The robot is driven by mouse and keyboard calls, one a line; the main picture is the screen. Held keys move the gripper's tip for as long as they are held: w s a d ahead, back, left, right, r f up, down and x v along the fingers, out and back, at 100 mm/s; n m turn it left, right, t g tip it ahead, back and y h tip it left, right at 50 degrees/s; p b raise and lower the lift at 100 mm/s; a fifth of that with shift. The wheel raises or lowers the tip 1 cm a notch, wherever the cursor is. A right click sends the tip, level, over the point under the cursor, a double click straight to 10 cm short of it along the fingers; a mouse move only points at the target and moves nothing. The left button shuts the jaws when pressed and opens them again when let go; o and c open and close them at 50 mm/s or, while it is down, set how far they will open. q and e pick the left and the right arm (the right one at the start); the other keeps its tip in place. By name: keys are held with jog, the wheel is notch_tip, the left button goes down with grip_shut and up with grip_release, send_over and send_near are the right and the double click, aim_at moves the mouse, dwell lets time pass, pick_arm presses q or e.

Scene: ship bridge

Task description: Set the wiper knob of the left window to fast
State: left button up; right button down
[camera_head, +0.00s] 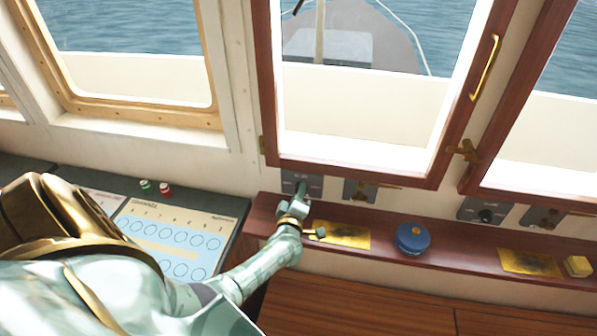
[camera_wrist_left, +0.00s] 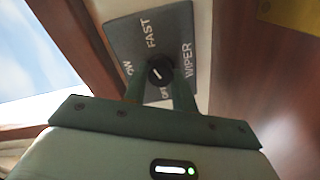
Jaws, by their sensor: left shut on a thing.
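The dark wiper panel (camera_head: 316,181) sits on the wall below the left red-framed window (camera_head: 352,165). In the left wrist view the panel (camera_wrist_left: 187,26) reads FAST, WIPER and OFF, with a partly hidden label ending in OW. Its round black knob (camera_wrist_left: 160,68) has a short white mark lying diagonally; which label it points to is unclear. My left gripper (camera_head: 299,192) reaches the panel in the head view. In the wrist view its fingers (camera_wrist_left: 160,88) are shut on the knob, one on each side. My right gripper is out of view.
A red-brown ledge (camera_head: 382,238) runs below, with a blue round container (camera_head: 412,238), brass plates (camera_head: 342,234) and a yellow block (camera_head: 578,266). Another knob panel (camera_head: 484,211) is at the right. A chart (camera_head: 172,238) lies on the left console.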

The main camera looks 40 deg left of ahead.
pick_arm(q)
jog(key=o, duration=1)
jog(key=shift+w, duration=0.1)
jog(key=shift+d, duration=0.1)
jog(key=p+v, duration=0.1)
jog(key=v, duration=1.5)
jog(key=shift+p, duration=0.4)
jog(key=shift+d, duration=0.1)
jog(key=s+d+f+m+g+h+b, duration=0.1)
jog(key=s+d+f+m+g+h, duration=0.15)
jog(key=f+m, duration=0.35)
jog(key=s+d+f+m+g+h+b, duration=0.1)
jog(key=s+d+f+m+h, duration=0.25)
jog(key=f, duration=0.55)
jog(key=s+d+f+m+g+h+b, duration=0.1)
jog(key=s+d+f+m+g+h, duration=0.2)
jog(key=f, duration=0.4)
jog(key=s+f+m+g+b, duration=0.8)
jog(key=s+f+m+b, duration=0.2)
jog(key=s+f, duration=1.3)
jog(key=s, duration=0.3)
